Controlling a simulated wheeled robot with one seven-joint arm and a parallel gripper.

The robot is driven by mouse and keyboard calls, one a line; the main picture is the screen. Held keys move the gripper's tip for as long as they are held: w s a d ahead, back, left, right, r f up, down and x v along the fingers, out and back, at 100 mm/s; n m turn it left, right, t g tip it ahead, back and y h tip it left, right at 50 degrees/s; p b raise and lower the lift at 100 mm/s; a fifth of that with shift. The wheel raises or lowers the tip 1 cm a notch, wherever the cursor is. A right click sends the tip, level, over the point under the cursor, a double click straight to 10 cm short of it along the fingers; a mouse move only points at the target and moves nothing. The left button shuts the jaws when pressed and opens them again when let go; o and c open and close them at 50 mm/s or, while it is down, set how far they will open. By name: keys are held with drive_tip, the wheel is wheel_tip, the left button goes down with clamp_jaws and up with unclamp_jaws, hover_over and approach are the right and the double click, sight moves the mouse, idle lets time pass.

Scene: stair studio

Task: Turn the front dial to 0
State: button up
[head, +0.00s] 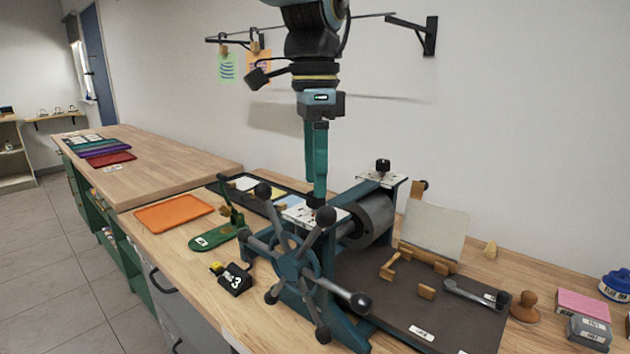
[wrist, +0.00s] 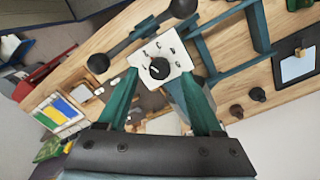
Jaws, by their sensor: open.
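The front dial (head: 325,214) is a black knob on a white plate (head: 300,215) on top of the near side of the blue press. In the wrist view the front dial (wrist: 159,68) has a light pointer line and sits on the white plate (wrist: 170,47) with dark marks around it, too small to read. My gripper (head: 320,197) points straight down over it. In the wrist view my gripper (wrist: 159,74) is open, with one green finger on either side of the knob and gaps between. The fingers partly hide the dial in the head view.
A second dial (head: 383,165) stands on the far side of the press. The press's spoked wheel (head: 305,255) with black ball ends is close in front of my gripper. A black block marked 3 (head: 235,279), a green tool (head: 215,237) and an orange tray (head: 174,213) lie left.

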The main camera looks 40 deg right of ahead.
sight(316, 203)
drive_tip(key=shift+s+f, duration=0.1)
drive_tip(key=shift+f, duration=1.05)
clamp_jaws()
